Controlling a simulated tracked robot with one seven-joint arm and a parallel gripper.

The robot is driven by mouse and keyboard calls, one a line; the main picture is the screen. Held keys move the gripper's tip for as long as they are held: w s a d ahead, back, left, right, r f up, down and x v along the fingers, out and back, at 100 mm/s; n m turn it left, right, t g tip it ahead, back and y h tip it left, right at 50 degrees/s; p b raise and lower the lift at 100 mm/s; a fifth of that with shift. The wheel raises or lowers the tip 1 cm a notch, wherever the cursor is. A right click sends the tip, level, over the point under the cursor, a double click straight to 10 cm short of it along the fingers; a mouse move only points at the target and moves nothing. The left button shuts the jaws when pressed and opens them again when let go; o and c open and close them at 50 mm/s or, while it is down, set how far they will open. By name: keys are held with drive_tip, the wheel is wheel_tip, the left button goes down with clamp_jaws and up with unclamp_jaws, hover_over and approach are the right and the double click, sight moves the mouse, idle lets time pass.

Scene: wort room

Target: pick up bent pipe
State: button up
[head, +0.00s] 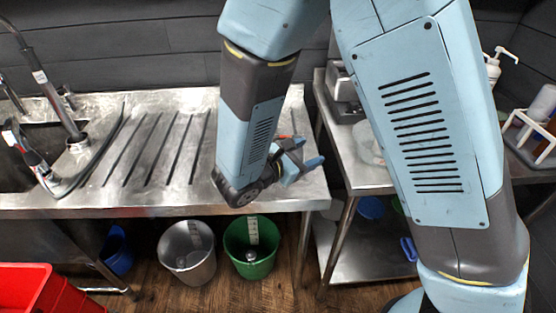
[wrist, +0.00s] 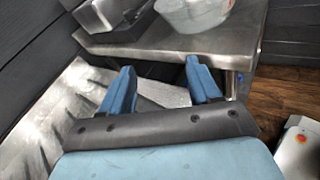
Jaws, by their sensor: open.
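I cannot clearly make out a loose bent pipe in either view. My arm covers part of the steel drainboard (head: 150,140) in the head view, so something behind it may be hidden. My gripper (head: 306,154) is over the right end of the drainboard, pointing right. In the wrist view my gripper (wrist: 160,66) is open, its two blue fingers wide apart with nothing between them. A small orange-red bit (head: 283,137) shows behind the gripper, too small to identify.
A sink tap (head: 58,105) and black hose (head: 98,160) are at left. A grey bucket (head: 187,255) and a green bucket (head: 252,262) stand below. A second steel table (head: 370,178) at right bears a clear bowl (wrist: 195,12). A red crate (head: 25,290) is front left.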

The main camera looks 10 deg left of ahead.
drive_tip(key=s+a+f+n+t+y, duration=0.1)
drive_tip(key=s+a+f+n+y, duration=0.1)
drive_tip(key=a, duration=0.2)
drive_tip(key=s+a+f+n+t+y, duration=0.1)
drive_tip(key=a+f+n+t+y, duration=0.1)
drive_tip(key=a+f+n, duration=0.1)
drive_tip(key=s+a+f+n+t+y, duration=0.2)
drive_tip(key=a+n, duration=0.1)
drive_tip(key=a, duration=0.2)
drive_tip(key=shift+s+f, duration=0.25)
drive_tip(key=shift+s, duration=0.1)
drive_tip(key=shift+w+n+y, duration=0.2)
drive_tip(key=shift+n+y, duration=0.1)
drive_tip(key=w, duration=0.4)
drive_tip(key=w+d, duration=0.1)
drive_tip(key=w, duration=0.3)
drive_tip(key=w+d, duration=0.1)
drive_tip(key=w, duration=0.4)
drive_tip(key=shift+d, duration=0.2)
drive_tip(key=shift+c, duration=0.3)
drive_tip(key=c, duration=1)
